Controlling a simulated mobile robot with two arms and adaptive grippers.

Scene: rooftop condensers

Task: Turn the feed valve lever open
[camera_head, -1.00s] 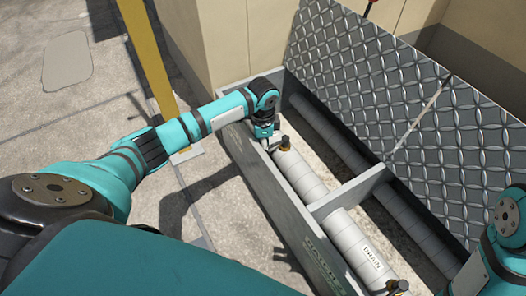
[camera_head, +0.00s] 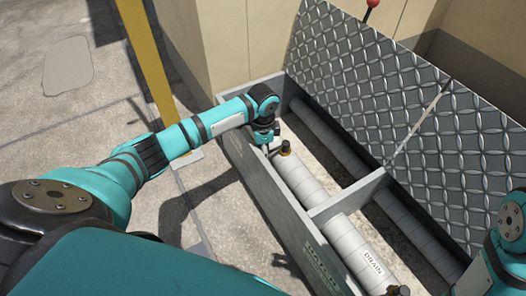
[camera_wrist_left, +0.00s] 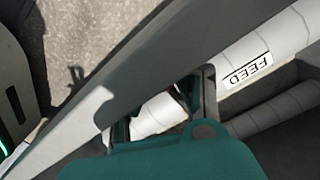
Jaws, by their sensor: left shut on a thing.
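My left gripper (camera_head: 267,150) reaches over the pit's near wall, just left of this stem. It is shut on the valve lever, which is mostly hidden by the fingers and wrist. In the left wrist view the gripper's fingers (camera_wrist_left: 155,112) show beside the pipe, close to the FEED label (camera_wrist_left: 245,72). The lever itself cannot be made out there. My right arm shows at the right edge, but its gripper is out of view.
The pit's grey side wall (camera_head: 262,190) runs beside my left arm. A cross divider (camera_head: 347,194) splits the pit. A DRAIN-labelled section (camera_head: 373,263) and second valve (camera_head: 398,291) lie nearer. Raised tread-plate lids (camera_head: 370,85) stand behind; a yellow post (camera_head: 150,65) stands left.

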